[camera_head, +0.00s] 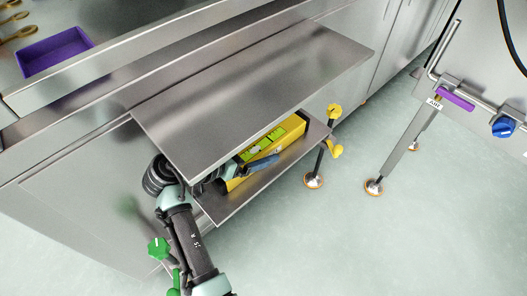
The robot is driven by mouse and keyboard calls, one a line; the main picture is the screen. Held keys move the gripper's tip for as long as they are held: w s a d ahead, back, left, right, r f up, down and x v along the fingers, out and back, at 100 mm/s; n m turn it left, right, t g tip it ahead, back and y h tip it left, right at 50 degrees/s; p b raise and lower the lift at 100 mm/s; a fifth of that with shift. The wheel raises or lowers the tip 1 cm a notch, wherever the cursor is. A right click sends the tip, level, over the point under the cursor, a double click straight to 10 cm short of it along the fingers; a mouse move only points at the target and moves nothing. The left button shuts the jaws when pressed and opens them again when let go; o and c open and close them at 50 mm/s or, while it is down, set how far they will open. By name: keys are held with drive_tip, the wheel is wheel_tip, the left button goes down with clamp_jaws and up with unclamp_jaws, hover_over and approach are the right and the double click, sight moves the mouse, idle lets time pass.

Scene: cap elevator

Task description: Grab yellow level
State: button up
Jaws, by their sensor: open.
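The yellow level (283,136) lies on a low metal shelf (222,209) under a wider metal top. It is a yellow bar with bright green windows. My gripper (262,163) reaches in from the left below the top panel, at the near part of the level. The dark finger that shows lies along or over the level's near side. Whether it touches the level I cannot tell. The other finger and the level's near end are partly hidden by the gripper and the panel.
The metal top panel (250,88) overhangs the shelf and leaves a narrow gap. A post with yellow knobs (334,111) stands at the shelf's right end. A green knob (158,248) is near my arm. A purple tray (54,51) sits upper left.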

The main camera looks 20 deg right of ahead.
drive_tip(key=x, duration=0.2)
drive_tip(key=shift+w+d+f+b, duration=0.1)
drive_tip(key=shift+d+f+b, duration=0.1)
drive_tip(key=shift+d+b, duration=0.1)
drive_tip(key=shift+c, duration=0.3)
clamp_jaws()
drive_tip(key=shift+r, duration=0.1)
